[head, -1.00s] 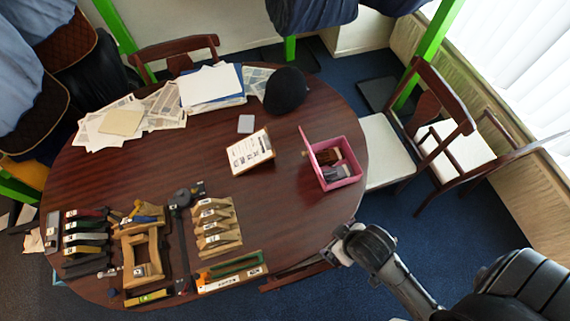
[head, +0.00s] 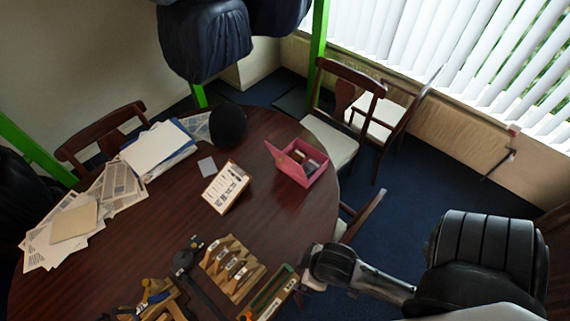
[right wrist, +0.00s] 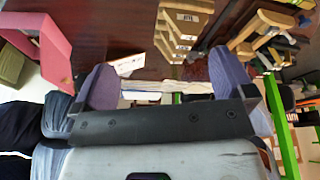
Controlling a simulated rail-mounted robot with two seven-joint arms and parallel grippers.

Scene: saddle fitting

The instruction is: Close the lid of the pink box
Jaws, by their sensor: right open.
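The pink box (head: 308,169) stands on the right end of the dark wooden table. Its lid (head: 281,158) stands raised along the left side, and dark and light items show inside. In the right wrist view the pink box (right wrist: 38,40) is cut off at the upper left. My right gripper (right wrist: 165,82) is open, with its two purple-grey fingers wide apart and nothing between them. It is clear of the box, which lies to the left of the left finger. In the head view my right arm's end is below the box, off the table's edge. My left gripper is not in view.
A clipboard-like card (head: 226,187) stands left of the box. A slotted wooden rack (head: 231,268) and other tools lie at the table's near side. Papers (head: 156,147) and a dark round object (head: 228,125) lie farther back. Chairs (head: 338,140) stand close beyond the box.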

